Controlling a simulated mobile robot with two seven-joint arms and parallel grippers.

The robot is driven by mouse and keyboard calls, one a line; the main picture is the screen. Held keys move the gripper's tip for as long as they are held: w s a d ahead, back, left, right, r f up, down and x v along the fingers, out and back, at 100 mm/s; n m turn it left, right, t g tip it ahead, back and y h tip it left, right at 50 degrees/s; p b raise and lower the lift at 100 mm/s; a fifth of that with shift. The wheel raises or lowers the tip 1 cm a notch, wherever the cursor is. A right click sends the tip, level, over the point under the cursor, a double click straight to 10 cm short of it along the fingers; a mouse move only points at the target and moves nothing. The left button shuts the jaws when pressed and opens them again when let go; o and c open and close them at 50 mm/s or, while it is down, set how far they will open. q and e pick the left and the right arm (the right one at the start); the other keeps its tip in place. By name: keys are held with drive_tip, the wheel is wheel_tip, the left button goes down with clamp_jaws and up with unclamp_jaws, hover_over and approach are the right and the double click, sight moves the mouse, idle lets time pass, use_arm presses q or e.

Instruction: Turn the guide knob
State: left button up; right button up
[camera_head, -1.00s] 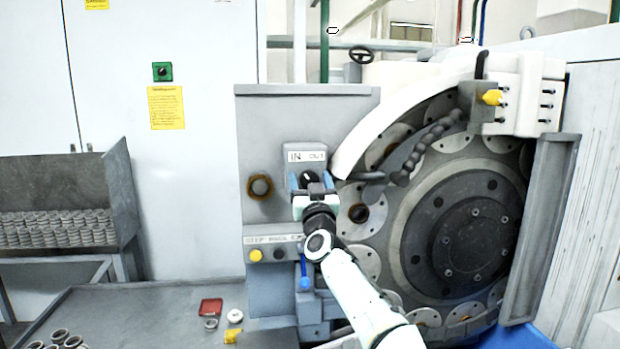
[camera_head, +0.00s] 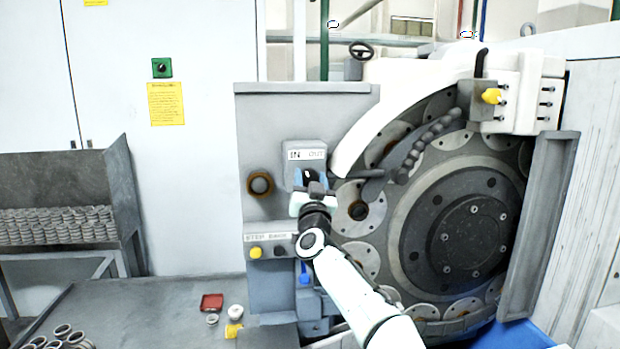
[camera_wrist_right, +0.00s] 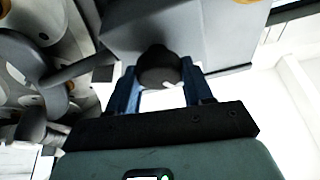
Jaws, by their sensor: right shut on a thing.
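The guide knob (camera_wrist_right: 158,68) is a round black knob with a white pointer mark, on the grey box below the IN/OUT label (camera_head: 307,155). My right gripper (camera_wrist_right: 160,85) has its two blue fingers on either side of the knob and is shut on it in the right wrist view. In the head view the right gripper (camera_head: 311,180) reaches up to the box from below and covers much of the knob. The left gripper is in neither view.
A large round grinder disc (camera_head: 475,240) lies right of my right arm, with a segmented hose (camera_head: 432,140) above. A button strip with a yellow button (camera_head: 256,253) is below left. Small parts and a red tray (camera_head: 212,301) lie on the table.

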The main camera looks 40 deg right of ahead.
drive_tip(key=m+g, duration=0.1)
drive_tip(key=m, duration=0.1)
drive_tip(key=m+h+p, duration=0.1)
drive_tip(key=m, duration=0.1)
drive_tip(key=shift+r+g+h, duration=0.2)
drive_tip(key=shift+g+h, duration=0.1)
drive_tip(key=shift+g, duration=0.1)
drive_tip(key=m, duration=0.2)
drive_tip(key=shift+m+g+h, duration=0.3)
drive_tip(key=shift+g+h, duration=0.1)
drive_tip(key=m, duration=0.1)
drive_tip(key=m+g, duration=0.1)
drive_tip(key=m, duration=0.1)
drive_tip(key=shift+a+f+m+g+h, duration=0.1)
drive_tip(key=shift+m+g+h, duration=0.2)
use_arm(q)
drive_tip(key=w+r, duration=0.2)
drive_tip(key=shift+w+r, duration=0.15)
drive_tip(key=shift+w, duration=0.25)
use_arm(e)
drive_tip(key=m+g, duration=0.2)
drive_tip(key=m, duration=0.2)
drive_tip(key=shift+m, duration=0.7)
drive_tip(key=o, duration=1)
